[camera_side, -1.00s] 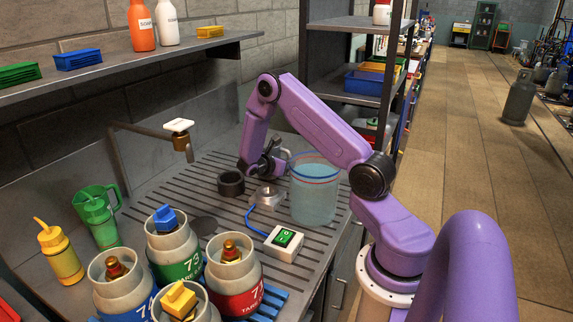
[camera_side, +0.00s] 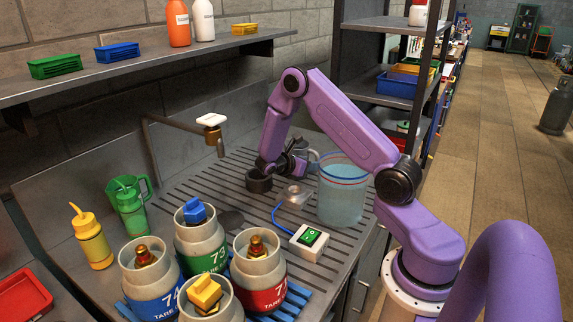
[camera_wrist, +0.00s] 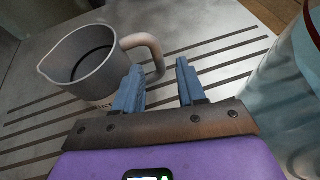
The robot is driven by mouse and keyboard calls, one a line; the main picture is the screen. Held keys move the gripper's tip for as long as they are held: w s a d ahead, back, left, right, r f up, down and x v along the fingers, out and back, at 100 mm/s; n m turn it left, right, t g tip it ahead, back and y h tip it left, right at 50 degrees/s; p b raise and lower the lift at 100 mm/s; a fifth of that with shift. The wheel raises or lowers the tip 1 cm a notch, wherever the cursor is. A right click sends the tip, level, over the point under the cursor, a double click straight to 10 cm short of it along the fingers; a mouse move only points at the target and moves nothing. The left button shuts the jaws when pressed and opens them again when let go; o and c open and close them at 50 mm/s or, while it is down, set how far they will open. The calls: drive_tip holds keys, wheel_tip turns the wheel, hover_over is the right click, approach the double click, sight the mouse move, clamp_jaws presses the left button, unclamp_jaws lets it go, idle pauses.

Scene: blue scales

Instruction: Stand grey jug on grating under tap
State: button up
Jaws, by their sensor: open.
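The grey jug (camera_wrist: 88,65) stands upright in the upper left of the wrist view, with a pale beige handle and a dark inside. My gripper (camera_wrist: 160,66) is open and empty, and the jug's handle shows beside and partly behind its left finger. I cannot tell whether the handle is between the fingers in depth. In the side view my gripper (camera_side: 298,160) is low over the bench, left of the blue bucket, and hides most of the jug. The tap (camera_side: 214,132) hangs from the wall at left, above the slotted grating (camera_side: 255,222).
The translucent blue bucket (camera_side: 342,200) is close on the gripper's right. Gas canisters (camera_side: 202,245), a green jug (camera_side: 130,205) and a yellow bottle (camera_side: 90,240) stand at front left.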

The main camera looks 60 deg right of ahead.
drive_tip(key=v, duration=1.3)
drive_tip(key=s+a+r+m+t+y, duration=0.1)
drive_tip(key=s+a+y, duration=0.3)
drive_tip(key=s+a, duration=0.4)
drive_tip(key=s+a+r+m+t+y, duration=0.1)
drive_tip(key=s+a+r+y, duration=0.3)
drive_tip(key=s+a, duration=0.5)
drive_tip(key=a+t+y, duration=0.1)
drive_tip(key=a, duration=0.1)
drive_tip(key=shift+s+a+m, duration=0.25)
drive_tip(key=shift+m, duration=0.05)
drive_tip(key=s+a+y, duration=0.1)
drive_tip(key=s, duration=0.2)
drive_tip(key=s+a+r+y, duration=0.1)
drive_tip(key=s+y, duration=0.1)
drive_tip(key=s, duration=0.2)
drive_tip(key=s+a+y, duration=0.1)
drive_tip(key=s, duration=0.2)
drive_tip(key=shift+s+a+r+y, duration=0.15)
drive_tip(key=shift+a+r+y, duration=0.15)
drive_tip(key=shift+a, duration=0.05)
drive_tip(key=shift+c, duration=1)
